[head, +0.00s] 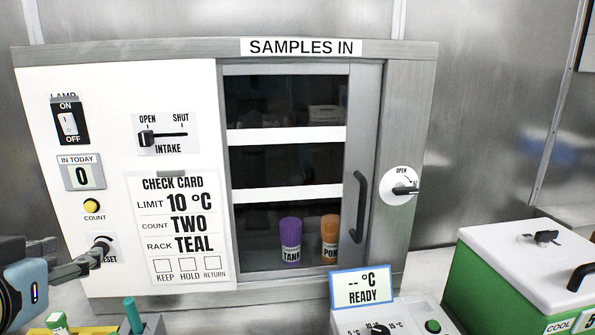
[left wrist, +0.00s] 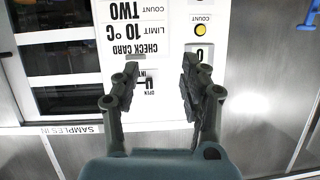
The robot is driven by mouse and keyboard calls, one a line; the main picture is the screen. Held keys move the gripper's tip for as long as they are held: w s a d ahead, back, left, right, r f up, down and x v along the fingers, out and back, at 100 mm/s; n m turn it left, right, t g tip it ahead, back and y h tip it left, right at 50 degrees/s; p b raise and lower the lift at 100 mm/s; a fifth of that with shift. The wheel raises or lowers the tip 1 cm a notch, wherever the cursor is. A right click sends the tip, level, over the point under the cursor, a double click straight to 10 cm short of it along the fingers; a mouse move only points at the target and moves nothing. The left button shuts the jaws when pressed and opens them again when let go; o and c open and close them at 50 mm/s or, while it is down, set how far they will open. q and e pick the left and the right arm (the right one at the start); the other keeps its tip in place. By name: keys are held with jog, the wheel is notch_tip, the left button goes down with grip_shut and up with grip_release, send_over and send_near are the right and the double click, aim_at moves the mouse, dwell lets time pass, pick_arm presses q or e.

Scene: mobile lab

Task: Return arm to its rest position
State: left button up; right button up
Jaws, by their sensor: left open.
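My left gripper (head: 98,256) comes in at the lower left of the head view, in front of the white panel of the sample cabinet (head: 90,230), by the reset knob (head: 101,243). In the left wrist view my left gripper (left wrist: 160,78) is open, with nothing between its two dark fingers. The cabinet face shows upside down beyond the fingertips, with the check card (left wrist: 138,30) and the yellow count button (left wrist: 200,30). Whether the fingers touch the panel or knob, I cannot tell. My right gripper is not in view.
Behind the cabinet's glass door stand a purple container (head: 290,238) and an orange container (head: 329,238). A display box (head: 362,312) reading READY stands in front. A green cooler with a white lid (head: 520,262) is at right. Small coloured items (head: 132,315) sit below my left gripper.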

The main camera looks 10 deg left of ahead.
pick_arm(q)
jog(key=s+d+f+m+g+h, duration=0.35)
jog(key=s+f+g, duration=0.55)
jog(key=s+f, duration=0.5)
jog(key=s+a+f+g+b, duration=0.15)
jog(key=f+b, duration=0.35)
jog(key=f, duration=1.4)
jog(key=s+f+g+b, duration=0.1)
jog(key=s+f+b, duration=0.35)
jog(key=f, duration=1.55)
jog(key=s+f+b, duration=0.4)
jog(key=s+f, duration=0.4)
jog(key=f, duration=0.2)
jog(key=s+a+f+b, duration=0.1)
jog(key=s+f+b, duration=0.3)
jog(key=s+f, duration=0.4)
notch_tip(320, 180, down, 3)
jog(key=shift+f+g+b, duration=0.15)
jog(key=shift+g+b, duration=0.15)
jog(key=shift+g, duration=0.05)
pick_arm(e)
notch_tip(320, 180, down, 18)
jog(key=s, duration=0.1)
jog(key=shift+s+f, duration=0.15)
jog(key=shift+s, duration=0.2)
pick_arm(q)
jog(key=shift+s+n, duration=0.1)
jog(key=shift+n, duration=0.15)
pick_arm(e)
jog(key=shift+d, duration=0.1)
